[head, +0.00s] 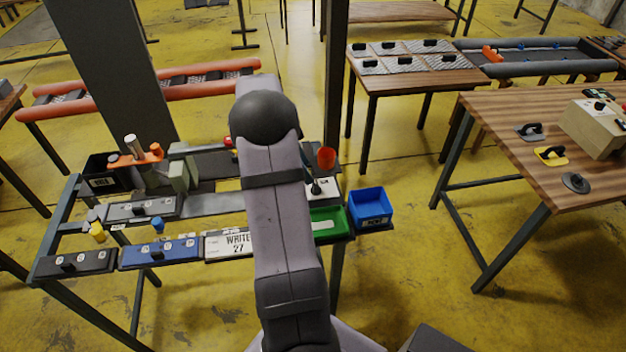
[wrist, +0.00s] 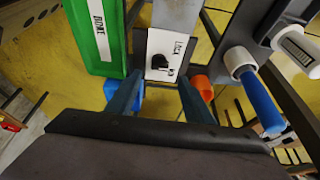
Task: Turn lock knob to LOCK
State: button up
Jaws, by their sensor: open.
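The lock knob (wrist: 159,62) is a small black knob on a white plate (wrist: 155,42) in the wrist view. One label on the plate seems to read LOCK; a second label beside the knob is too small to read surely. I cannot tell which label the knob points at. My gripper (wrist: 158,92) is open, its two blue-grey fingers spread either side of the knob's line, with nothing between them. Whether they reach the knob's height is unclear. In the head view the white plate (head: 326,187) shows right of my arm, which hides my gripper.
A green tray (head: 327,224) lies close by, marked DONE in the wrist view (wrist: 97,35). A blue-handled tool (wrist: 258,98) stands right of the plate in the wrist view.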

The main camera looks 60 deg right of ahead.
aim_at(315, 184)
jog(key=shift+p+x, duration=1.15)
jog(key=shift+x, duration=2.25)
jog(key=shift+a, duration=0.1)
jog(key=c, duration=1)
